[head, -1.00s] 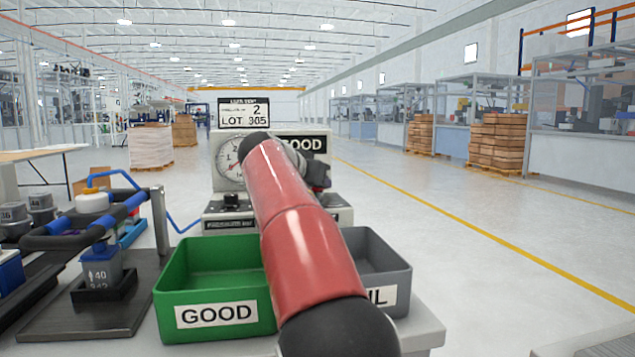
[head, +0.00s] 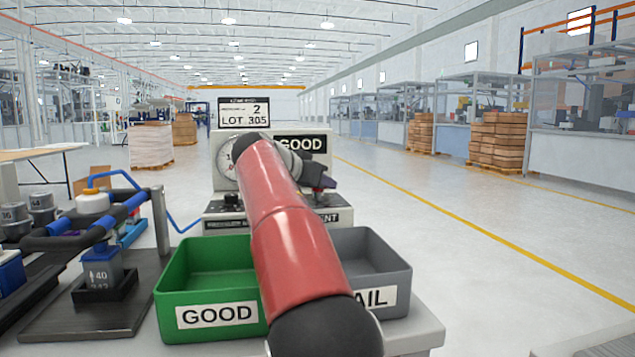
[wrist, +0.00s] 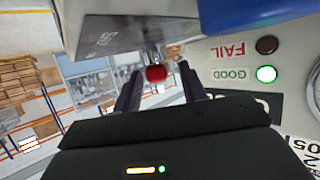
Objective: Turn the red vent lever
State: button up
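The red vent lever shows in the wrist view as a round red knob (wrist: 156,73) on a short metal stem. My gripper (wrist: 160,88) is open, its two dark fingers apart on either side of the knob in the picture. I cannot tell whether either finger touches it. In the head view my gripper (head: 325,183) is at the right front of the test machine (head: 222,147), above the partly covered VENT label (head: 327,218). The red knob cannot be made out there.
A green GOOD bin (head: 180,290) and a grey FAIL bin (head: 385,265) stand before the machine, partly behind my arm. A lit green lamp (wrist: 266,74) is beside GOOD; the FAIL lamp (wrist: 266,45) is dark. A fixture (head: 95,240) stands at left. Right of the machine is open floor.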

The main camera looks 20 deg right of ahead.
jog(key=v, duration=0.8)
jog(key=shift+f+b, duration=0.1)
jog(key=shift+b, duration=0.2)
